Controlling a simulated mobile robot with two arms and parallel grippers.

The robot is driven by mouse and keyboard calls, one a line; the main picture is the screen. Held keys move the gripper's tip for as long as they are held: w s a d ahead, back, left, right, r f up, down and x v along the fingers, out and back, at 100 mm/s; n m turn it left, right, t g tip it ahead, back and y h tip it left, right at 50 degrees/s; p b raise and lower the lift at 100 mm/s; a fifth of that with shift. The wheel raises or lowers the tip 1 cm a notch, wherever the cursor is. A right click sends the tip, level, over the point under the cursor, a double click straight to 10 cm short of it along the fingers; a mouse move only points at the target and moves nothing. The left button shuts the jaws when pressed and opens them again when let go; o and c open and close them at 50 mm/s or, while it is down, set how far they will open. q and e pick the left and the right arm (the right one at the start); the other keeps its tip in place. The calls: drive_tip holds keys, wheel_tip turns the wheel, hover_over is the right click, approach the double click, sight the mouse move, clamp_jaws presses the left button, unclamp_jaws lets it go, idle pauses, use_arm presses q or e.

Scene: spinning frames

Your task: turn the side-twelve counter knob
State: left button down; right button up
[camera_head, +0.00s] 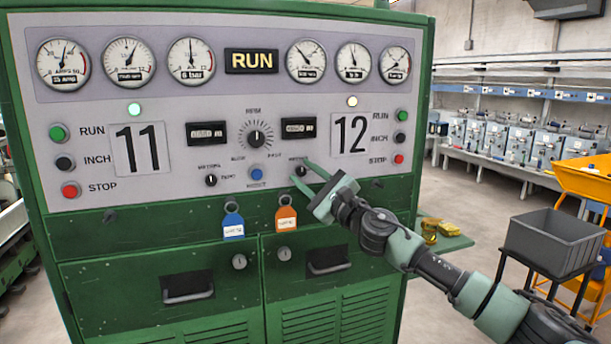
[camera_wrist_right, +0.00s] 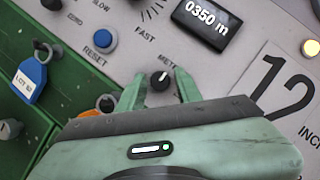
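The side-twelve counter knob (camera_head: 300,170) is a small black knob with a white pointer line, on the grey panel below the right counter display (camera_head: 299,127). In the right wrist view the knob (camera_wrist_right: 160,81) sits between the two green fingertips, under the label METER. My right gripper (camera_head: 302,173) is open, with a finger on either side of the knob and a visible gap to each. Whether the tips reach the panel face, I cannot tell. The counter (camera_wrist_right: 207,24) reads 0350 m in the wrist view. My left gripper is not in view.
A blue reset button (camera_head: 256,173) and a matching side-eleven knob (camera_head: 211,180) lie to the left. A large dial (camera_head: 257,135) is above. Blue (camera_head: 233,222) and orange (camera_head: 286,217) tags hang below. A grey crate (camera_head: 548,240) stands at right.

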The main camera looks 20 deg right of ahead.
clamp_jaws()
